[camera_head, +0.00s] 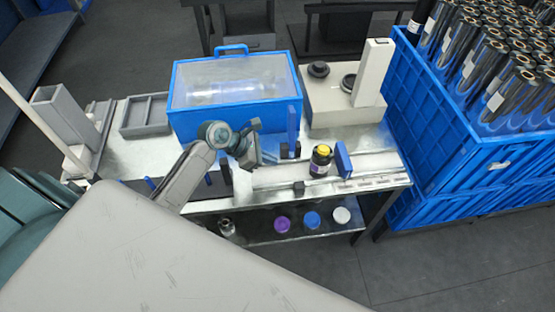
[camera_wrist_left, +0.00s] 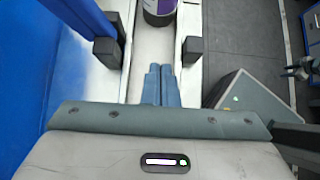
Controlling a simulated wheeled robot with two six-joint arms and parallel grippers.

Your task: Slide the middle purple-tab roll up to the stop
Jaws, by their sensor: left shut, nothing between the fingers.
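A dark roll (camera_head: 321,160) with a yellow top and a purple-and-white label stands upright on the pale channel (camera_head: 270,177) along the bench front. Its lower part shows at the top of the left wrist view (camera_wrist_left: 159,10), its top cut off. My left gripper (camera_head: 262,160) is left of the roll, apart from it. In the left wrist view my left gripper (camera_wrist_left: 161,76) has its fingers together and empty over the channel. A blue upright plate (camera_head: 343,160) is just right of the roll; I cannot tell whether it is the stop. My right gripper is not seen.
A blue-framed clear-topped box (camera_head: 235,88) stands behind the channel. Dark blocks (camera_wrist_left: 107,48) (camera_wrist_left: 192,49) flank the channel. Purple (camera_head: 282,223), blue (camera_head: 312,219) and white (camera_head: 341,215) round items are on the lower shelf. A blue crate (camera_head: 440,130) is at right.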

